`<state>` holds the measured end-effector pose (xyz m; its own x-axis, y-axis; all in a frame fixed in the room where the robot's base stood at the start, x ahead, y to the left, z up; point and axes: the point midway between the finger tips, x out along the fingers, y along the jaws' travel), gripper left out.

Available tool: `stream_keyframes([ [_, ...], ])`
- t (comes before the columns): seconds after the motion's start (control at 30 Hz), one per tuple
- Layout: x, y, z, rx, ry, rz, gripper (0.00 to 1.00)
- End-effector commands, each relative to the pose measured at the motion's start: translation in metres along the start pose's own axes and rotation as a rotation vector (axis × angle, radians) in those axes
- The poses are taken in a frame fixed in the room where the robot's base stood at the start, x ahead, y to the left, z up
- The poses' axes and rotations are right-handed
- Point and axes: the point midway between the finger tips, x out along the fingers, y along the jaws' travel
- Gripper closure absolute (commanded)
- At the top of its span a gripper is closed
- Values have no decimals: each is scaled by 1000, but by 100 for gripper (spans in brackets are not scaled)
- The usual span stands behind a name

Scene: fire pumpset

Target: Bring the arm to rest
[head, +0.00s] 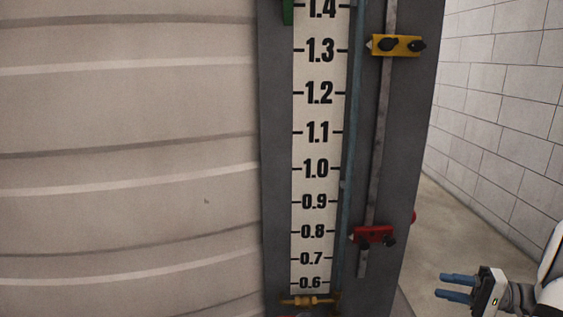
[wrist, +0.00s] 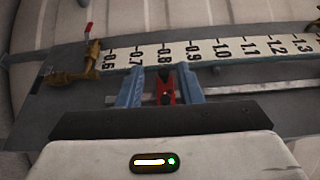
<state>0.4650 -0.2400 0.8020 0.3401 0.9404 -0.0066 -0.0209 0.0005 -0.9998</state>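My gripper (head: 439,286) is at the lower right of the head view, with its two blue fingers apart and nothing between them. It is right of the gauge panel and clear of it in that view. In the wrist view my gripper (wrist: 158,67) also shows its fingers spread. A red clamp (wrist: 165,88) appears in the gap between them, beyond the fingers and not visibly held. Most of my arm is out of the head view.
A dark panel (head: 274,200) carries a white numbered scale (head: 317,150), a thin blue tube (head: 345,170) and a rod with a yellow clamp (head: 397,45) and the red clamp (head: 373,235). A brass valve (head: 308,301) is at the bottom. Floor (head: 450,225) at right looks clear.

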Motion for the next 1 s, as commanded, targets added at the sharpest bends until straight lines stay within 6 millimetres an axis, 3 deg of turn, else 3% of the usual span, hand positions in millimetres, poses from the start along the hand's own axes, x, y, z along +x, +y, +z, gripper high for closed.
stream_keyframes([
  [0.03,10,-12,2,5,-22,26,67],
  [0.47,89,-61,45,117,-183,329,67],
  [0.57,111,-77,65,139,-227,447,67],
  [0.73,149,-113,116,138,-298,738,67],
  [1.0,171,-162,190,-16,-287,1183,67],
])
